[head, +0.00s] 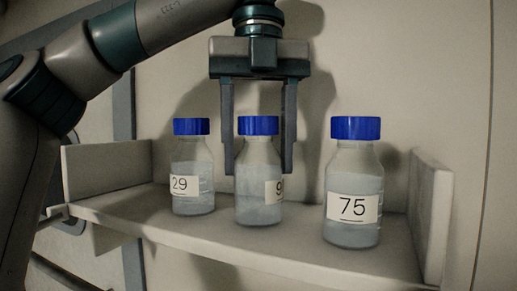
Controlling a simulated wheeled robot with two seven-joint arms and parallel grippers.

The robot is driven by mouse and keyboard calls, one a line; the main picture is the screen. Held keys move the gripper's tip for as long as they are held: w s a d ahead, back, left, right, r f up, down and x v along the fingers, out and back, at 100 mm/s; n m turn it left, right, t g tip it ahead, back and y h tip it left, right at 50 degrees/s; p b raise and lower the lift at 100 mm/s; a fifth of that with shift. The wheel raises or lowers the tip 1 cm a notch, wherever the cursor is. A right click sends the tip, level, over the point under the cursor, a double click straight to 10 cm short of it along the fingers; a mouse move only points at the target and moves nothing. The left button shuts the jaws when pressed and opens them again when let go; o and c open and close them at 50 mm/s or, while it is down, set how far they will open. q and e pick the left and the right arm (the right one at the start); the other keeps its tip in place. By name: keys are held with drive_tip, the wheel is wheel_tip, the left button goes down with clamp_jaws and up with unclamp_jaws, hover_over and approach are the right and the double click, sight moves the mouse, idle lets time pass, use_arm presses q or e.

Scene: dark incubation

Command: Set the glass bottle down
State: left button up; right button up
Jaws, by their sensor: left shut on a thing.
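Three clear glass bottles with blue caps are on a pale shelf (290,258). My left gripper (259,172) points down with its fingers on either side of the middle bottle (256,205), and is shut on it. That bottle is upright, and its label, starting with 9, is turned to the right and partly out of sight. I cannot tell whether its base touches the shelf or is just above it. The bottle labelled 29 (193,199) stands to the left and the bottle labelled 75 (353,225) to the right. My right gripper is not in view.
The shelf has a raised left end wall (108,170) and right end wall (430,215). A pale back wall (395,70) is close behind the bottles. Gaps beside the middle bottle are narrow. Some bare shelf lies left of bottle 29.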

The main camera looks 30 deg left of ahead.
use_arm(q)
drive_tip(key=shift+s, duration=0.1)
drive_tip(key=o, duration=1.4)
drive_tip(key=shift+f, duration=0.1)
drive_tip(key=shift+r, duration=3.9)
